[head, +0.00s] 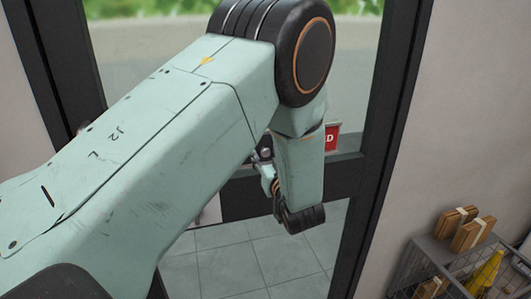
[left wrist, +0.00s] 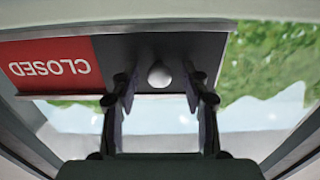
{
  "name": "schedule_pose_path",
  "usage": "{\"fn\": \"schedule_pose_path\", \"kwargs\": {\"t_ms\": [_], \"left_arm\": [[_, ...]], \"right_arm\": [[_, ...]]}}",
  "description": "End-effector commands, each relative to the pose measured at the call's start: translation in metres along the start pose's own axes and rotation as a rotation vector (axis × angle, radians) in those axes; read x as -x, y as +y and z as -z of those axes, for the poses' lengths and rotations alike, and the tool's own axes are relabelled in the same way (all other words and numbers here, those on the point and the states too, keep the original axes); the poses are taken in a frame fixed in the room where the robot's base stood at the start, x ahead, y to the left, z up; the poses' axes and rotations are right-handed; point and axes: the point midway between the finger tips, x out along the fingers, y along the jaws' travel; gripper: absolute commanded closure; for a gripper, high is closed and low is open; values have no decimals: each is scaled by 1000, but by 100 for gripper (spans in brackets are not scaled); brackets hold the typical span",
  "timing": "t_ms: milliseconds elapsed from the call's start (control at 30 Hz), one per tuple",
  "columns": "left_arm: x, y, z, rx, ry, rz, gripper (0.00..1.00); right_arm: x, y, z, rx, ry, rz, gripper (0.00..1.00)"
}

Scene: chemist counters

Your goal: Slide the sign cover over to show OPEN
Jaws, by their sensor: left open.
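The sign hangs at the glass door. Its red CLOSED panel (left wrist: 50,68) shows upside down in the left wrist view, and a red corner with the letter D (head: 332,138) shows in the head view. The dark grey sign cover (left wrist: 218,48) sits beside the red panel and carries a pale round knob (left wrist: 159,75). My left gripper (left wrist: 160,88) is open, with one finger on each side of the knob and visible gaps between. In the head view my arm hides most of the sign and the cover. My right gripper is not in view.
The dark door frame (head: 385,130) and its crossbar (head: 345,178) surround the glass near my left arm. A wire rack (head: 430,262) with wooden boxes (head: 472,235) and a yellow item (head: 486,273) stands at the lower right. Tiled floor (head: 285,260) shows through the lower glass.

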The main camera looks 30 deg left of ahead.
Motion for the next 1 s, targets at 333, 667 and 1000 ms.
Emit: {"fn": "schedule_pose_path", "kwargs": {"t_ms": [333,667,1000], "left_arm": [[2,0,0,0,0,-1,59],[1,0,0,0,0,0,87],[0,0,0,-1,-1,1,100]], "right_arm": [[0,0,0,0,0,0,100],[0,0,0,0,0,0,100],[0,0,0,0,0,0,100]]}}
